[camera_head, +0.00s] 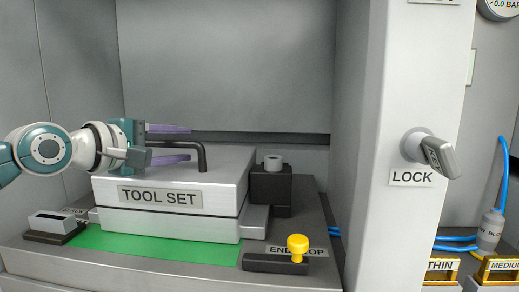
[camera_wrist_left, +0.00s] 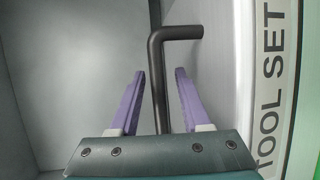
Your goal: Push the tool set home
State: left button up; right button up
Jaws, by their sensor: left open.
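The tool set (camera_head: 220,215) is a light grey two-layer block labelled TOOL SET, resting on a dark base plate with a green strip (camera_head: 150,248) along its front. A black bent handle (camera_head: 203,158) rises from its top. My left gripper (camera_head: 190,144) is above the block's left part, its purple fingers open and pointing right. In the left wrist view the handle (camera_wrist_left: 159,85) runs between the open fingers (camera_wrist_left: 159,72), with visible gaps on both sides. The block's label shows at the right of that view. My right gripper is not in view.
A black block with a grey cylinder (camera_head: 271,185) stands right of the tool set. A yellow knob (camera_head: 297,243) is at the END STOP label. A small grey-topped block (camera_head: 52,226) sits at front left. A LOCK handle (camera_head: 437,155) is on the right pillar. Walls enclose the bay.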

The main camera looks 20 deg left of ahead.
pick_arm(q)
jog(key=shift+w+d, duration=0.1)
jog(key=shift+w, duration=0.5)
grip_shut()
jog(key=shift+f, duration=0.1)
dwell(1.1)
